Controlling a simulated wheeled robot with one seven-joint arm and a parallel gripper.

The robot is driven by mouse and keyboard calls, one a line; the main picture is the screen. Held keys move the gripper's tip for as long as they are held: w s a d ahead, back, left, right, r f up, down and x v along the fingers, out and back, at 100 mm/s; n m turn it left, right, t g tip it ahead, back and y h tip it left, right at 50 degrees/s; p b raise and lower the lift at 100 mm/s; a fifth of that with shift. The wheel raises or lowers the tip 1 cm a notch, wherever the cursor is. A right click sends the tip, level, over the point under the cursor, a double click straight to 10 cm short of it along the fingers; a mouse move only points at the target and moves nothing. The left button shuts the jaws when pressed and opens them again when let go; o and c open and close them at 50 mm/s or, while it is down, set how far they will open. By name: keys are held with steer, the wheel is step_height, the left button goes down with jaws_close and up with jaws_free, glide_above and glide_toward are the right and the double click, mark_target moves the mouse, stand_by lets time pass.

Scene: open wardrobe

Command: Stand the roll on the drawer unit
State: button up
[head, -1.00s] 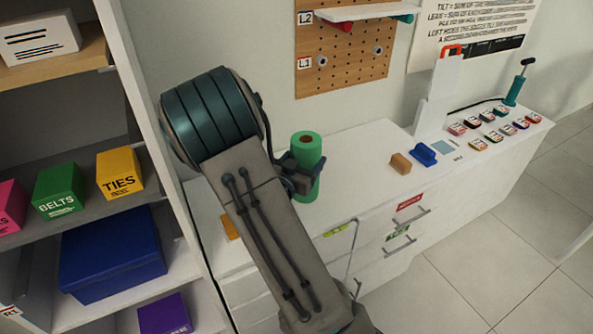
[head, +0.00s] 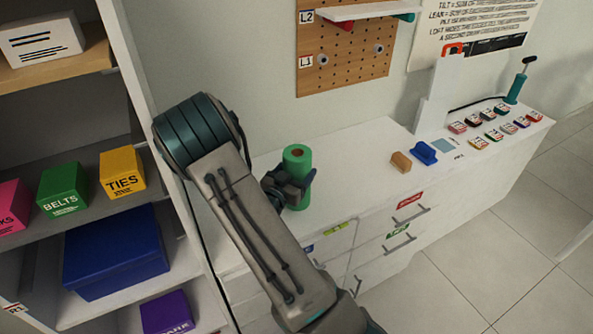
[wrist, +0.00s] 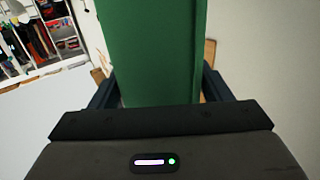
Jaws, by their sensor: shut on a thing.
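In the wrist view the green roll (wrist: 155,50) fills the space between the two dark fingers. The roll's foot is close to the unit's top; I cannot tell whether it touches. My arm hides part of the unit's left end.
A tan block (head: 401,162) and a blue object (head: 424,153) lie right of the roll, with several small labelled items (head: 490,130) farther right. A pegboard (head: 345,55) hangs behind. Shelves with boxes, including a yellow one (head: 122,172), stand left. The top between roll and tan block is clear.

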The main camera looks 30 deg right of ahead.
steer(key=shift+f+b, duration=0.25)
steer(key=shift+b, duration=0.05)
steer(key=o, duration=1.2)
steer(key=shift+c, duration=0.2)
steer(key=shift+r, duration=0.1)
steer(key=shift+r, duration=0.1)
